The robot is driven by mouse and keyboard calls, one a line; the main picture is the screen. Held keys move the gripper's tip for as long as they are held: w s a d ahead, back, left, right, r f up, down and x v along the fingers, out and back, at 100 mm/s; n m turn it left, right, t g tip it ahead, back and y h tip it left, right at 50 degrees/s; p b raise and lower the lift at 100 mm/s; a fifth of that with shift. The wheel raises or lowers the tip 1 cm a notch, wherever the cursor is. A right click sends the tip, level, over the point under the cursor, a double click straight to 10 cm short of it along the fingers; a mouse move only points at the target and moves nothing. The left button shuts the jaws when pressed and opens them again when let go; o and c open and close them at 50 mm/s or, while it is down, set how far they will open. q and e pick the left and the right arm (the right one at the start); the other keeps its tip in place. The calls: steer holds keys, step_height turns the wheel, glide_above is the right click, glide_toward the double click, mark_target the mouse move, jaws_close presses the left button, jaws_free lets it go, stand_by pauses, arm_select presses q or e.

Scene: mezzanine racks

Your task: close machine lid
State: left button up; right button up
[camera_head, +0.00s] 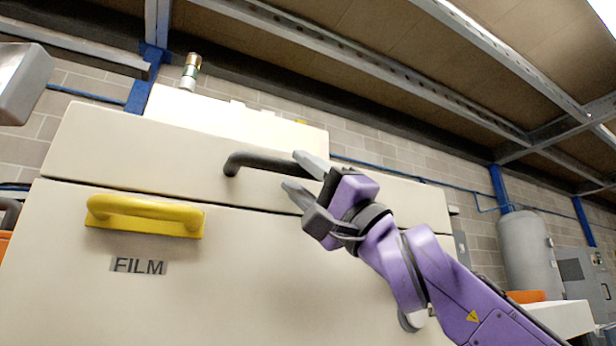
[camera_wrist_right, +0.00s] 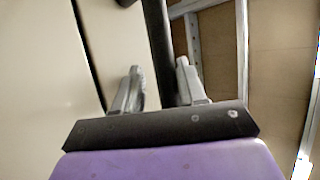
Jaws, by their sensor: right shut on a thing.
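The machine is a large cream cabinet. Its lid (camera_head: 140,160) is the upper panel, with a thin dark gap along its lower edge above the front panel (camera_head: 250,280). A black bar handle (camera_head: 250,161) sticks out from the lid. My purple right gripper (camera_head: 291,170) is shut on this handle, one finger on each side. In the right wrist view the handle (camera_wrist_right: 157,40) runs between the two grey fingers of the right gripper (camera_wrist_right: 159,72). The handle's far end is hidden by the gripper. My left gripper is not in view.
A yellow handle (camera_head: 145,215) sits on the front panel above a FILM label (camera_head: 139,266). A signal light (camera_head: 190,72) stands on top of the machine. A grey tank (camera_head: 527,255) and a grey cabinet (camera_head: 582,285) stand at the right. Steel beams run overhead.

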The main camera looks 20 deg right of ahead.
steer(key=v, duration=1)
steer(key=shift+f, duration=0.2)
steer(key=shift+s+d, duration=0.1)
